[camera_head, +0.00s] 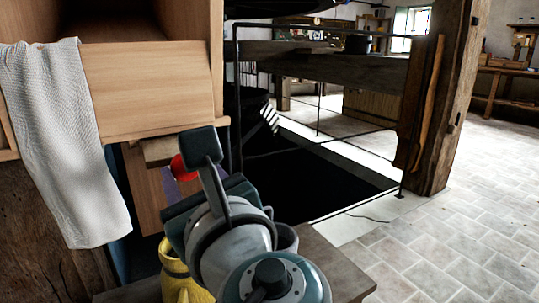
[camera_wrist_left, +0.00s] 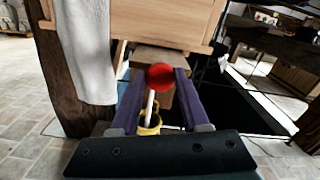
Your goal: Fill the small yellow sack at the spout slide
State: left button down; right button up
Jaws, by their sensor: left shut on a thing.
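The small yellow sack (camera_head: 175,272) stands low beneath the wooden spout (camera_head: 147,195), partly hidden behind my left arm. In the left wrist view, the sack's yellow rim (camera_wrist_left: 153,122) shows between my fingers. A red knob (camera_head: 182,168) sits at the front of a wooden slide board (camera_head: 160,150). My left gripper (camera_wrist_left: 160,80) has its purple fingers shut on the red knob (camera_wrist_left: 160,77). A thin white streak (camera_wrist_left: 148,103) runs from below the knob to the sack; I cannot tell if it is falling flour or a rod. My right gripper is not in view.
A white cloth (camera_head: 60,140) hangs over the wooden box (camera_head: 140,85) at the left. A dark floor opening (camera_head: 310,180) with thin rails lies behind. A thick wooden post (camera_head: 445,90) stands to the right. The tiled floor (camera_head: 460,235) at the right is clear.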

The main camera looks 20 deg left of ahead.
pick_arm(q)
jog(key=shift+c, duration=1.9)
grip_release()
jog(key=shift+d, duration=0.1)
jog(key=p+v, duration=0.1)
jog(key=v, duration=0.8)
jog(key=shift+s+d+p, duration=0.3)
jog(key=shift+p, duration=0.1)
